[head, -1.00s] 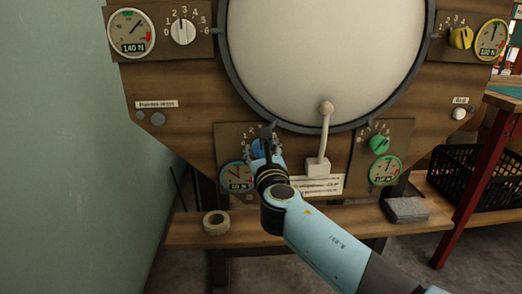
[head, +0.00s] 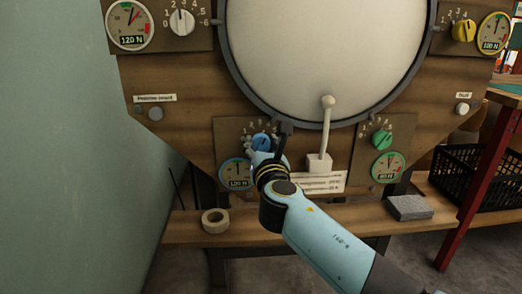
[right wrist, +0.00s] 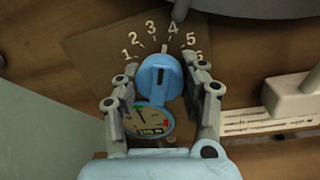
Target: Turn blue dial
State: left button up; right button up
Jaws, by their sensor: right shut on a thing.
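The blue dial (head: 261,141) is on the lower left plate of the wooden drum stand, below the large drum head. My right gripper (head: 270,150) reaches it from below. In the right wrist view, the blue dial (right wrist: 160,76) sits between the two fingers of my right gripper (right wrist: 164,74), which is shut on it. My left gripper is not in view.
A green dial (head: 381,138), a white dial (head: 182,22) and a yellow dial (head: 464,31) sit on other plates. A white lever (head: 326,130) stands close to the right of my gripper. A tape roll (head: 215,221) and a grey block (head: 409,207) lie on the ledge.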

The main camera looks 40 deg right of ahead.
jog(key=shift+f+m, duration=0.1)
jog(key=shift+m, duration=0.3)
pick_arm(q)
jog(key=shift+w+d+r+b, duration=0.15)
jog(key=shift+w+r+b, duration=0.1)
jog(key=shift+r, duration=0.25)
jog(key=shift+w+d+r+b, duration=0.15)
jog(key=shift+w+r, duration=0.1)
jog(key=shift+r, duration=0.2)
pick_arm(e)
jog(key=shift+m, duration=0.3)
jog(key=o, duration=1.2)
jog(key=shift+a, duration=0.1)
jog(key=v, duration=1.2)
